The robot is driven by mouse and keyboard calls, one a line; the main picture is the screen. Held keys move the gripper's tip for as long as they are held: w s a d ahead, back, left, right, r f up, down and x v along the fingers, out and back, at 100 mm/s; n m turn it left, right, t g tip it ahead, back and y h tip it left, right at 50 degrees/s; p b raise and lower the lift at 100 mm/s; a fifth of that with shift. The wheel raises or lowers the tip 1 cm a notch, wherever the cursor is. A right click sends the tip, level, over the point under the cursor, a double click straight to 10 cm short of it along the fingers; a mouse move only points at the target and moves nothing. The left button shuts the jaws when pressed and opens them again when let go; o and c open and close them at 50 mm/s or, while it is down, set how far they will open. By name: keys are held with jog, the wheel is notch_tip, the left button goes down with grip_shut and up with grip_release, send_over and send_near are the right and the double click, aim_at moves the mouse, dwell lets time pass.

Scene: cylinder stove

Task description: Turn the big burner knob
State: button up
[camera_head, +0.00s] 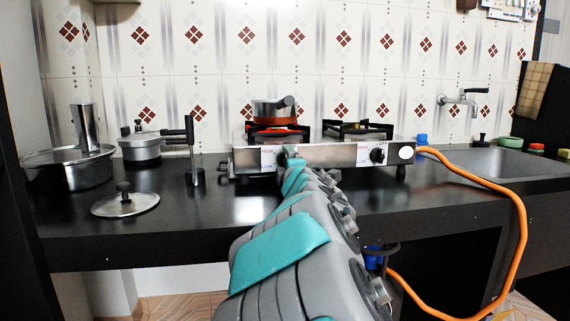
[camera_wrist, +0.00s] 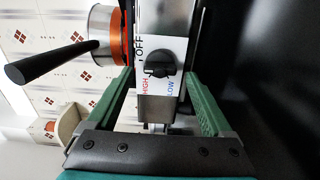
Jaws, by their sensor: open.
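The metal stove (camera_head: 340,155) stands on the black counter with two burners. In the wrist view, a black knob (camera_wrist: 159,65) sits on its steel front panel, beside the labels OFF, HIGH and LOW. My gripper (camera_wrist: 157,76) is open, with its green fingers on either side of this knob and visible gaps to it. In the head view, my gripper (camera_head: 290,155) is at the left part of the stove front and hides that knob. The right black knob (camera_head: 377,155) is in plain view. I cannot tell from the labels which burner is the big one.
A pot (camera_head: 274,110) with an orange base sits on the left burner. An orange hose (camera_head: 510,185) runs from the stove's right side. Pans (camera_head: 70,170), a lid (camera_head: 125,204) and a black-handled item (camera_head: 195,176) stand left. The counter before the stove is clear.

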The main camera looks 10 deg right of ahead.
jog(key=shift+s, duration=2.75)
